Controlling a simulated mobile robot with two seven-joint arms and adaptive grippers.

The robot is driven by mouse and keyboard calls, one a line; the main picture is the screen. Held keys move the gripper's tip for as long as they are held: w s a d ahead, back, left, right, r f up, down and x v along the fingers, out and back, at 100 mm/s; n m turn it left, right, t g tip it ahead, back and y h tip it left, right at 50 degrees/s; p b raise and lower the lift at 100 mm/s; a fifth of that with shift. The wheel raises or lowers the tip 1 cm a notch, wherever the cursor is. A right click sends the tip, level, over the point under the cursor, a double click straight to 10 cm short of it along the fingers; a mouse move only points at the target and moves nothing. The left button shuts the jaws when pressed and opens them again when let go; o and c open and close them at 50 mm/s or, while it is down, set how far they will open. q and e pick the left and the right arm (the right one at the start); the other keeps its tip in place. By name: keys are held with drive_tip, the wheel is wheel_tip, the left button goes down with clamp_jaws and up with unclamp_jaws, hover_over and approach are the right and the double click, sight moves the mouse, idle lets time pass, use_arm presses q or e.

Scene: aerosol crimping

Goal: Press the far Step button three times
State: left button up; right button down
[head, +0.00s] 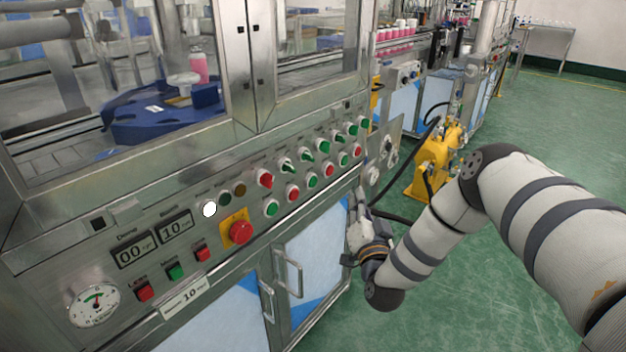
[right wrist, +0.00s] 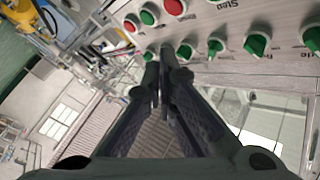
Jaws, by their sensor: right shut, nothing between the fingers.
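My right gripper (head: 361,196) is at the far right end of the steel control panel (head: 205,262), low beside its edge. In the right wrist view its two dark fingers (right wrist: 161,56) are shut with nothing between them, and their tips are at the panel's row of green knobs (right wrist: 184,50). Red and green round buttons (right wrist: 174,8) lie just beyond the tips. A label reading "Step" shows at that view's top edge. In the head view the far buttons (head: 357,150) are small and their labels unreadable. I cannot tell which one is the far Step button, or whether the fingers touch anything. My left gripper is out of view.
A red emergency knob (head: 241,232) on a yellow plate, digital counters (head: 134,250) and a gauge (head: 94,305) are on the nearer panel. Cabinet door handles (head: 290,272) stick out below. A yellow machine (head: 432,165) stands beyond my arm. Green floor (head: 540,120) is open at right.

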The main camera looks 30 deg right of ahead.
sight(312, 182)
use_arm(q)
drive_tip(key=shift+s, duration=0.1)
use_arm(e)
drive_tip(key=shift+s+r, duration=0.1)
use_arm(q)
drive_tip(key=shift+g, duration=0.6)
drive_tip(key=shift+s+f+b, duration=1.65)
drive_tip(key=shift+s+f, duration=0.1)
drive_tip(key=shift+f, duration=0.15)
use_arm(e)
drive_tip(key=w+a, duration=0.3)
drive_tip(key=w, duration=0.5)
drive_tip(key=shift+a, duration=0.2)
drive_tip(key=shift+w, duration=0.1)
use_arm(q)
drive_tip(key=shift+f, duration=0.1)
use_arm(e)
drive_tip(key=shift+w, duration=0.1)
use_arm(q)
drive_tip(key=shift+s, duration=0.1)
use_arm(e)
drive_tip(key=shift+w+a, duration=0.15)
drive_tip(key=shift+w, duration=0.15)
